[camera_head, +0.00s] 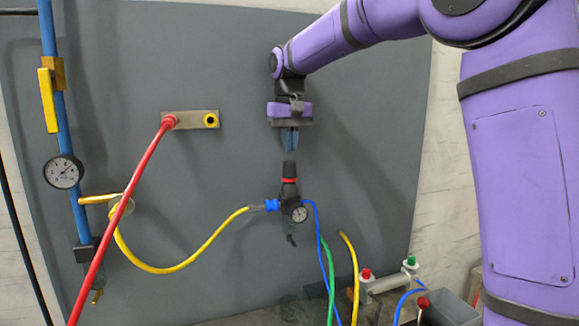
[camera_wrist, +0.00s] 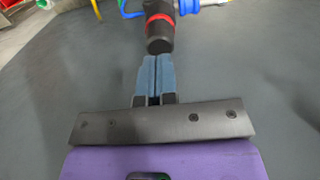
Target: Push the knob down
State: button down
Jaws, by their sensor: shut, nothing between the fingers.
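The knob (camera_head: 289,170) is the black cap on top of a pressure regulator (camera_head: 290,205) mounted on the grey panel. A red ring (camera_head: 289,181) sits just below the knob. My gripper (camera_head: 290,148) points straight down above the knob, its blue-grey fingers shut and empty. In the head view a small gap seems to lie between the fingertips and the knob's top. In the wrist view the knob (camera_wrist: 160,44) is just beyond the fingertips (camera_wrist: 154,60), nearly in line with them; whether they touch is hard to tell there.
A round gauge (camera_head: 299,214) sits on the regulator's front. A yellow hose (camera_head: 190,263) joins it at the left and a blue hose (camera_head: 323,255) at the right. A red hose (camera_head: 125,210) runs from a bracket (camera_head: 195,120) at the left. The panel around my gripper is clear.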

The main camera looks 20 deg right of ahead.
jog(key=shift+f, duration=1.4)
dwell(0.4)
jog(key=shift+r, duration=3.05)
jog(key=shift+s+d+r, duration=0.1)
jog(key=shift+s+d, duration=0.05)
jog(key=shift+s, duration=0.25)
jog(key=s+d+f+t, duration=0.1)
jog(key=s+d+f, duration=0.1)
jog(key=s, duration=0.9)
jog(key=s+d+f+t, duration=0.2)
jog(key=s+f, duration=0.3)
jog(key=s, duration=0.6)
jog(key=s+d+f+t, duration=0.2)
jog(key=s+f, duration=0.2)
jog(key=s, duration=0.7)
jog(key=shift+d+f, duration=0.15)
jog(key=shift+d, duration=0.15)
